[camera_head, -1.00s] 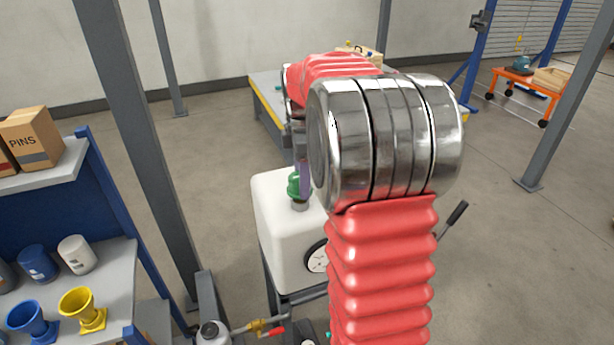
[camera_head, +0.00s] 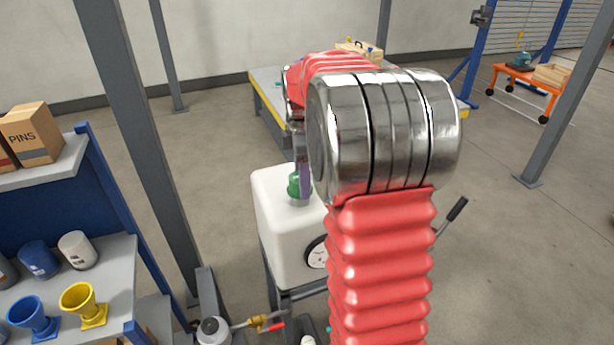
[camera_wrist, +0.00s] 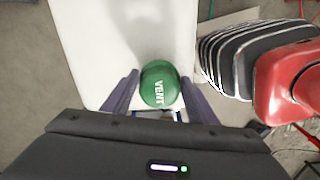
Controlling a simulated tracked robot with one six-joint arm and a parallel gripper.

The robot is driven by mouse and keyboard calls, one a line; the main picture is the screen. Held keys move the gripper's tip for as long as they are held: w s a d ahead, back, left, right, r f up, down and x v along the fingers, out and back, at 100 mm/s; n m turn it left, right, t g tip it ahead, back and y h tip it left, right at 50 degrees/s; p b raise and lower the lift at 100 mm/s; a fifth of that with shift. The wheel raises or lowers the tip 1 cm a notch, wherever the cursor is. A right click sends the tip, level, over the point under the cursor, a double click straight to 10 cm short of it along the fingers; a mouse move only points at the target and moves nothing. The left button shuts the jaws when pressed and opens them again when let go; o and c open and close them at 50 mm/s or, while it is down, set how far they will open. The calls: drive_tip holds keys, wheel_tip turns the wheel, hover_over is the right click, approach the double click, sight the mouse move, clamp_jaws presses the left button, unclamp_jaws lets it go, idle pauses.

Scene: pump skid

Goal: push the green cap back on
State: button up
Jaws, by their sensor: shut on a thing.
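The green cap (camera_head: 294,187), marked VENT, is at the short neck (camera_head: 299,203) on top of the white tank (camera_head: 285,235). Whether it is fully seated on the neck cannot be told. My gripper (camera_wrist: 158,92) is shut on the cap, with one purple finger on each side of it in the wrist view. The cap's round top (camera_wrist: 160,80) faces the wrist camera and hides the neck there. In the head view my arm covers the tank's right side and most of the gripper.
A round gauge (camera_head: 316,252) is on the tank's front. A steel post (camera_head: 135,140) and a blue-framed shelf with cups (camera_head: 82,305) stand to the left. A low table (camera_head: 262,112) is behind. Open floor lies to the right.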

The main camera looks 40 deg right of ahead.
drive_tip(key=shift+f, duration=0.5)
idle(0.4)
drive_tip(key=o, duration=1.4)
drive_tip(key=shift+c, duration=0.2)
wheel_tip(320, 180, up, 14)
drive_tip(key=shift+f, duration=0.15)
idle(0.3)
